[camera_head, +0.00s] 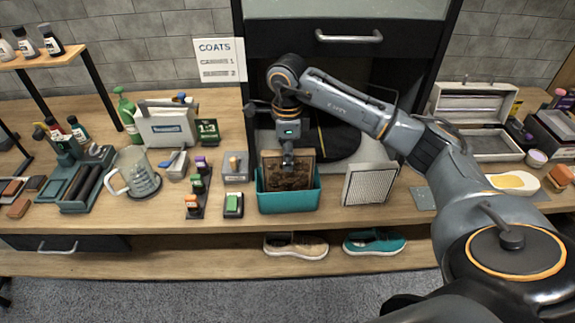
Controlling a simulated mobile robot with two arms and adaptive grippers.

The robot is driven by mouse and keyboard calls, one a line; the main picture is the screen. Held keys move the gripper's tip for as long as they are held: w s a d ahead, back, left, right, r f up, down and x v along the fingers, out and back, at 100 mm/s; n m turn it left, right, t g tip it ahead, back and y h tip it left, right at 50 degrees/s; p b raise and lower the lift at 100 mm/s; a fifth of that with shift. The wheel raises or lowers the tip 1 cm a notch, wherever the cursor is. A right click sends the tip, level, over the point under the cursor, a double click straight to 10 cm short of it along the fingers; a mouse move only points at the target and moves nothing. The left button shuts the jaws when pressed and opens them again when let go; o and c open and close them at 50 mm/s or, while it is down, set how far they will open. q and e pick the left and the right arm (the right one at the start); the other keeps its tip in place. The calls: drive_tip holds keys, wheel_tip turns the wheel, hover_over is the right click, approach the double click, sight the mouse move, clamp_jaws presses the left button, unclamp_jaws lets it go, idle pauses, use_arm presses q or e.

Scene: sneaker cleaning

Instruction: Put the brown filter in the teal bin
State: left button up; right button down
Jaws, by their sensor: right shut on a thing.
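The brown filter (284,178) is a dirty, square panel standing upright inside the teal bin (289,201), with its upper part showing above the rim. The bin sits near the front edge of the bench, in front of the dark cabinet opening. My right gripper (288,160) points down from above and is shut on the filter's top edge. The lower part of the filter is hidden behind the bin's front wall, so I cannot tell whether it touches the bottom. My left gripper is not in view.
A white grid filter (369,184) leans to the right of the bin. Small stamp-like blocks (233,205) and a clear jug (135,172) stand to the left. An open grey case (478,144) is at the right. Shoes (296,246) sit on the shelf below.

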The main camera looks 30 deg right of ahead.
sight(288, 173)
wheel_tip(288, 173, down, 4)
drive_tip(key=shift+r+p, duration=0.1)
drive_tip(key=shift+p, duration=0.4)
drive_tip(key=c, duration=1.6)
unclamp_jaws()
drive_tip(key=shift+f, duration=0.2)
drive_tip(key=o, duration=0.4)
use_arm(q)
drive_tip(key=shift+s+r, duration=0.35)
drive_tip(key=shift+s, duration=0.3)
use_arm(e)
drive_tip(key=shift+o, duration=0.2)
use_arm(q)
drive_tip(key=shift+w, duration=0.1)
use_arm(e)
drive_tip(key=shift+r, duration=0.15)
